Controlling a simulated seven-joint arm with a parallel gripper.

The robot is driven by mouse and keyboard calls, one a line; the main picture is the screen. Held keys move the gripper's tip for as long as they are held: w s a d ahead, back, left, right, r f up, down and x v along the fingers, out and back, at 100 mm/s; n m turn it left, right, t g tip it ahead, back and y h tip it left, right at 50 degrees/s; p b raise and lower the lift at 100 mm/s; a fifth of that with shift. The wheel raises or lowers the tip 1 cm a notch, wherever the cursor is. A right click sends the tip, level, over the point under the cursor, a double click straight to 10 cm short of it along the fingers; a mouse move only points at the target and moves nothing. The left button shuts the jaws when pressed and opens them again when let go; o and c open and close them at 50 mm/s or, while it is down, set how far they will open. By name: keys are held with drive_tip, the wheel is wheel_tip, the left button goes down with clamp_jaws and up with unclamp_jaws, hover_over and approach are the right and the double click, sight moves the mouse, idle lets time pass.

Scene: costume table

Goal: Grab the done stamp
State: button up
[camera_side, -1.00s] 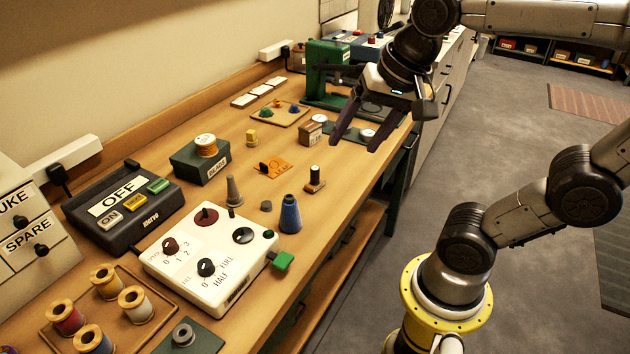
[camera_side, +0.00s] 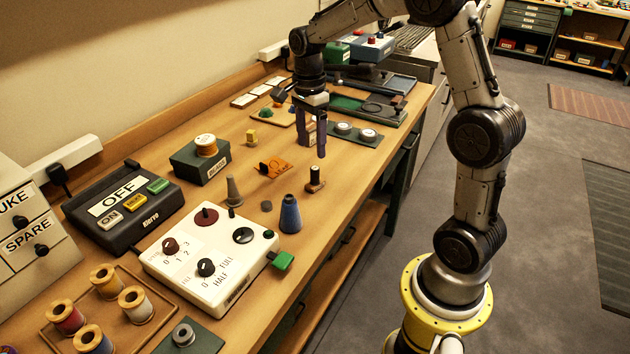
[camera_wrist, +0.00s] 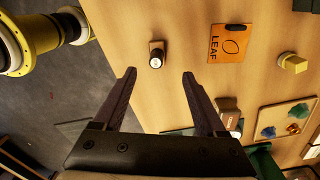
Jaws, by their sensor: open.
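A small stamp (camera_side: 315,180) with a wooden base and a dark upright handle stands near the table's front edge. It also shows in the wrist view (camera_wrist: 156,57), where its handle has a pale top whose marking is too small to read. I take it to be the done stamp. My gripper (camera_side: 311,149) points down above the table, just beyond the stamp, and is open and empty. In the wrist view my gripper (camera_wrist: 159,74) has its fingers spread, with the stamp ahead of the gap and apart from both fingertips.
An orange LEAF card (camera_side: 274,166) lies left of the stamp. A blue cone (camera_side: 290,216) and a white control box (camera_side: 205,262) stand nearer. A small brown box (camera_wrist: 228,108) is close to one finger. A green plate with two round pale pieces (camera_side: 355,132) lies behind. Bare wood surrounds the stamp.

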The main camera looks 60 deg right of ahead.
sight(315, 168)
wheel_tip(315, 168, down, 5)
drive_tip(key=shift+s+r, duration=0.1)
drive_tip(key=shift+s+f, duration=0.2)
drive_tip(key=shift+f, duration=1.2)
drive_tip(key=shift+s+f, duration=0.2)
drive_tip(key=shift+f, duration=1.15)
clamp_jaws()
